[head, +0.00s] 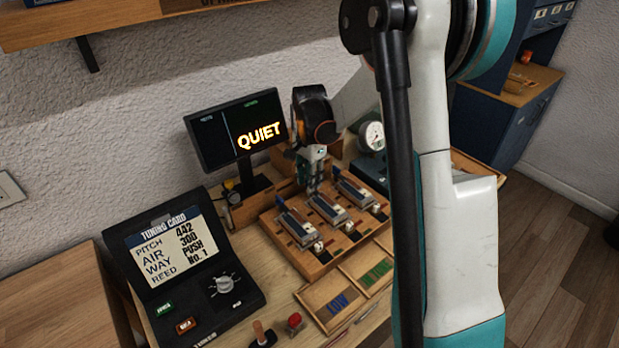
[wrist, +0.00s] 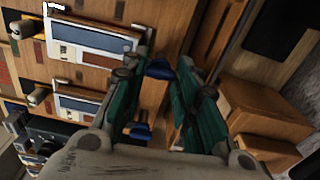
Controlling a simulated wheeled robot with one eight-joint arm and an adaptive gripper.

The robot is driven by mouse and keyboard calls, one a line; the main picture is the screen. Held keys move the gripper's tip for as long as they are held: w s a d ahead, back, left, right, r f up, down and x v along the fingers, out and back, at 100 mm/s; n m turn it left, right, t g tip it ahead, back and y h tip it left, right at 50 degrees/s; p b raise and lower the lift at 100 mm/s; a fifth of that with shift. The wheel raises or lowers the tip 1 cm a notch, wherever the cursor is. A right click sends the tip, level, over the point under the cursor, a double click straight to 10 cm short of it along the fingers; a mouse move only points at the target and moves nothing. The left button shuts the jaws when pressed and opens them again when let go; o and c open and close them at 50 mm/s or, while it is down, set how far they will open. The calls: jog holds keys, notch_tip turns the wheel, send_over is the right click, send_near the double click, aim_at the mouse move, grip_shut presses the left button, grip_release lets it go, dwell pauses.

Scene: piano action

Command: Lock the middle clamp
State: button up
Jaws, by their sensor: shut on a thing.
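Three clamps with grey and blue bodies lie side by side on a wooden board (head: 310,262) in the head view. The middle clamp (head: 327,208) is between the left clamp (head: 296,227) and the right clamp (head: 355,193). My gripper (head: 313,188) points down at the back end of the middle clamp. In the wrist view, the teal fingers (wrist: 167,62) stand on either side of a blue lever tip (wrist: 158,70) at the end of a clamp (wrist: 95,38). The jaws are shut on this lever; the fingers partly hide the contact. Another clamp (wrist: 82,106) has its own blue lever (wrist: 139,131).
A monitor (head: 237,130) reading QUIET stands behind the board at left. A tuning card console (head: 180,262) is at the front left. A round gauge (head: 374,136) stands at the back right. Small wooden trays (head: 330,303) lie in front of the board.

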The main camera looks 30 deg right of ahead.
jog(key=shift+m, duration=0.3)
dwell(0.4)
jog(key=o, duration=1.1)
jog(key=shift+c, duration=0.2)
notch_tip(320, 180, up, 12)
jog(key=shift+a, duration=0.1)
